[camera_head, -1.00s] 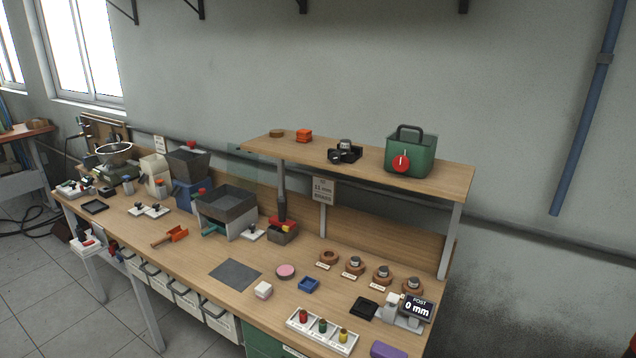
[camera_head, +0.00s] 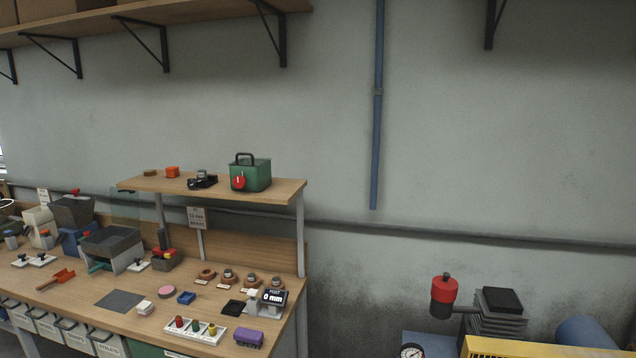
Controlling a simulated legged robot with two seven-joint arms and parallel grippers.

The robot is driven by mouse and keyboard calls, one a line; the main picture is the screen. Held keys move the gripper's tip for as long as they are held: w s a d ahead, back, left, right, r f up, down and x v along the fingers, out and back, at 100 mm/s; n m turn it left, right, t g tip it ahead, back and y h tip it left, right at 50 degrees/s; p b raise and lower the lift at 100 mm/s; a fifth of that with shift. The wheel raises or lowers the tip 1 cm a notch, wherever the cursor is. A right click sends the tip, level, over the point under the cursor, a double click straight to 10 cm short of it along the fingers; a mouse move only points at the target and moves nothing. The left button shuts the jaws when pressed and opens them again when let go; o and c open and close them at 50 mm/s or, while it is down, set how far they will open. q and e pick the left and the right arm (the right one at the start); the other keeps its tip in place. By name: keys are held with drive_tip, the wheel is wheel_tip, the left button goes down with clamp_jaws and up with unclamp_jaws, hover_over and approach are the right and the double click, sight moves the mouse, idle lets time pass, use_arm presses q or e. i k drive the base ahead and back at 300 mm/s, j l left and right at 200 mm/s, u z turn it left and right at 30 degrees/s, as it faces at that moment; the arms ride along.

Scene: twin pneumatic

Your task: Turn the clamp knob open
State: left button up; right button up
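No part is clearly recognisable as the clamp knob from here. A round red knob with a pale mark (camera_head: 239,183) is on the front of a green box (camera_head: 258,172) with a black handle, on the raised shelf. At the lower right, a red cap (camera_head: 445,289) sits on a black cylinder (camera_head: 443,308), joined by a grey bar to a ribbed dark grey block (camera_head: 497,314). Neither of my grippers is in view.
The wooden workbench (camera_head: 85,319) fills the lower left, with small parts, trays and a "0 mm" display (camera_head: 273,297). At the lower right are a yellow beam (camera_head: 535,348), a round gauge (camera_head: 412,351) and a blue cylinder (camera_head: 586,334). Bare wall lies between.

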sight(192, 184)
drive_tip(key=i+j+z, duration=0.15)
drive_tip(key=j+z, duration=0.25)
drive_tip(key=i+j+z, duration=0.1)
drive_tip(key=j+z, duration=0.3)
drive_tip(key=j, duration=0.15)
drive_tip(key=j+z, duration=0.4)
drive_tip(key=j, duration=0.15)
drive_tip(key=j+z, duration=0.4)
drive_tip(key=j, duration=0.15)
